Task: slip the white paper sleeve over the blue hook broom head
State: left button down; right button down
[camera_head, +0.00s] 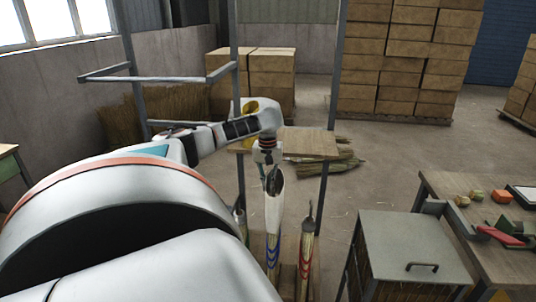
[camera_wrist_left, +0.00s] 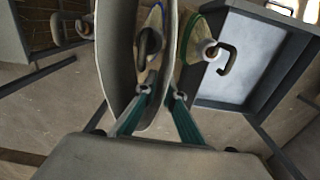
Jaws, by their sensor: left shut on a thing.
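My left gripper (camera_head: 268,160) is shut on the white paper sleeve (camera_head: 274,200), which hangs below it in the head view. The broom head with blue bands (camera_head: 273,250) stands upright directly below the sleeve. In the left wrist view the two teal-sided fingers (camera_wrist_left: 157,95) pinch the sleeve (camera_wrist_left: 116,55). A broom head with a dark hook (camera_wrist_left: 150,42) shows between the sleeve's two walls there. I cannot tell how far the sleeve is around it. My right gripper is in neither view.
A broom head with red bands (camera_head: 306,250) stands close to the right of the sleeve. A grey metal box (camera_head: 412,240) and a wooden table (camera_head: 450,185) are farther right. Thin rack posts (camera_head: 323,205) rise near the sleeve. Open floor lies behind.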

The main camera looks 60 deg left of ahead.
pick_arm(q)
notch_tip(320, 180, up, 15)
dwell(1.6)
dwell(0.4)
jog(key=w+d+f+m, duration=0.1)
jog(key=w+d+m, duration=0.15)
jog(key=d, duration=0.65)
jog(key=w+d+f+m, duration=0.1)
jog(key=w+d, duration=0.2)
jog(key=d, duration=0.6)
jog(key=w+d+f+m, duration=0.1)
jog(key=w+d+m, duration=0.15)
jog(key=d, duration=0.75)
jog(key=s+d+f+m, duration=0.1)
jog(key=s+d, duration=0.3)
jog(key=d, duration=0.7)
jog(key=s+d+f+m, duration=0.2)
jog(key=s+d+m, duration=0.1)
jog(key=d, duration=0.8)
jog(key=shift+s, duration=0.45)
